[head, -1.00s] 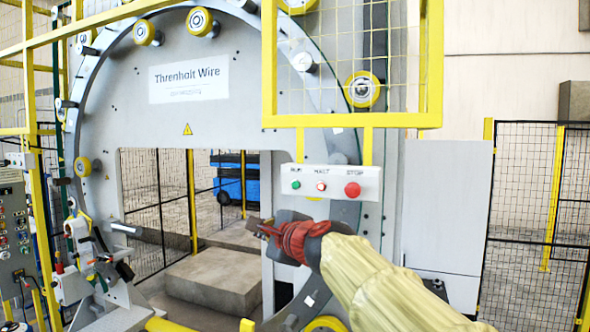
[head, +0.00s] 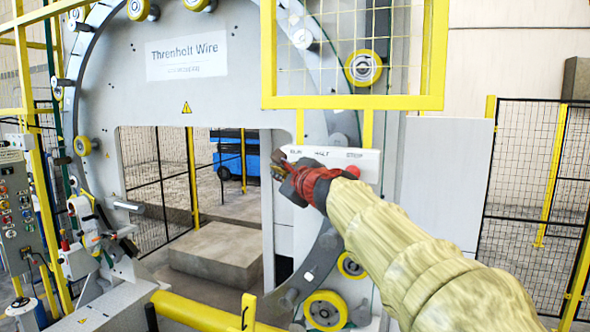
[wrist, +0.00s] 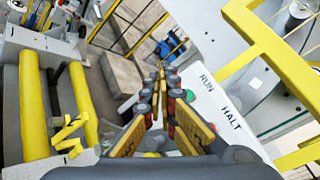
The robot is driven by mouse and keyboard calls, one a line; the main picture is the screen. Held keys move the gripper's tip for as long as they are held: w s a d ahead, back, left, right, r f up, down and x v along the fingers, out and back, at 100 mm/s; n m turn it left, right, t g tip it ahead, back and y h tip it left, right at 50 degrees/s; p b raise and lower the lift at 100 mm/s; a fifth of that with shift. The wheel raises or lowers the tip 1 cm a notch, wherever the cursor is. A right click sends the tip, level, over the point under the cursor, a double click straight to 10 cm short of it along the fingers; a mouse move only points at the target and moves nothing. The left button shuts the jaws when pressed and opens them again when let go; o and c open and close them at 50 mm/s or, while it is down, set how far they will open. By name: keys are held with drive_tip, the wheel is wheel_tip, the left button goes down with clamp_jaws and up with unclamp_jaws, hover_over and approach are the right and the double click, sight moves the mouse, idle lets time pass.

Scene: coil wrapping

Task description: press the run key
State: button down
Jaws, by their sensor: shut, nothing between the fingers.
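The white key panel (head: 370,166) hangs below the yellow mesh guard, with printed labels for run, halt and stop. In the head view my gripper (head: 278,160) is in front of the panel's left end and hides the run and halt keys. The red stop key (head: 353,171) shows at the right. In the wrist view my gripper (wrist: 160,78) is shut and empty, its fingertips close to the left of the green run key (wrist: 188,95) beside the "RUN" lettering. I cannot tell whether the fingertips touch the panel.
The yellow mesh guard (head: 350,102) hangs just above the panel. The large grey wrapping ring (head: 72,110) stands behind it, with yellow rollers. Yellow rails (head: 205,314) run low in front. A control box (head: 20,215) stands at the far left.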

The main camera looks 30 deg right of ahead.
drive_tip(key=w+d, duration=0.4)
drive_tip(key=d, duration=0.1)
drive_tip(key=shift+d, duration=0.15)
drive_tip(key=shift+w+d, duration=0.1)
idle(1.4)
drive_tip(key=shift+w+d, duration=0.25)
